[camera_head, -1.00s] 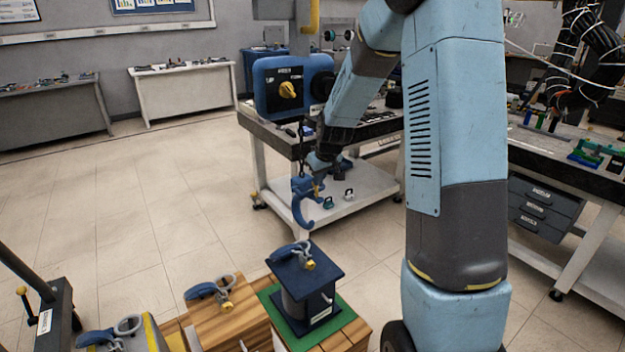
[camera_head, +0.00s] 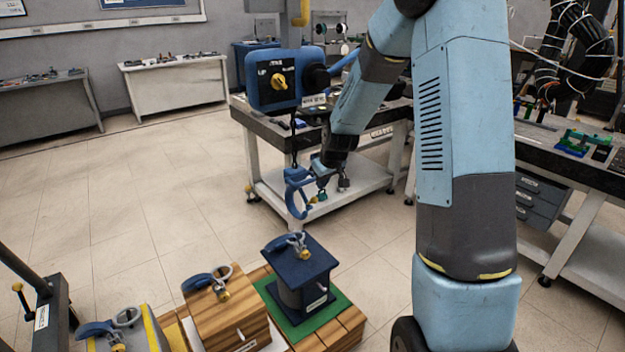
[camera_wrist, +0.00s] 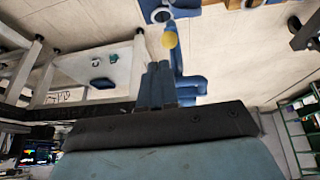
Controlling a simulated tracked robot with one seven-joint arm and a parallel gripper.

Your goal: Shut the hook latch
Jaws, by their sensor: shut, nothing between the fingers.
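A blue crane hook (camera_head: 297,194) hangs on a chain below the hoist's blue control box (camera_head: 272,80). A small yellow knob (camera_head: 312,199) shows at the hook's right side; it seems to belong to the latch, whose exact angle is too small to tell. My gripper (camera_head: 316,180) is shut and empty, close to the right of the hook; whether it touches is unclear. In the wrist view, my shut fingertips (camera_wrist: 157,68) are just left of the blue hook (camera_wrist: 187,88), with the yellow knob (camera_wrist: 169,40) above them.
Below stand a blue pedestal (camera_head: 304,271) on a green mat, a wooden block (camera_head: 232,315) and a grey block (camera_head: 140,335), each carrying a blue hook-like piece. A white-shelved workbench (camera_head: 345,195) is behind my gripper. Open floor lies to the left.

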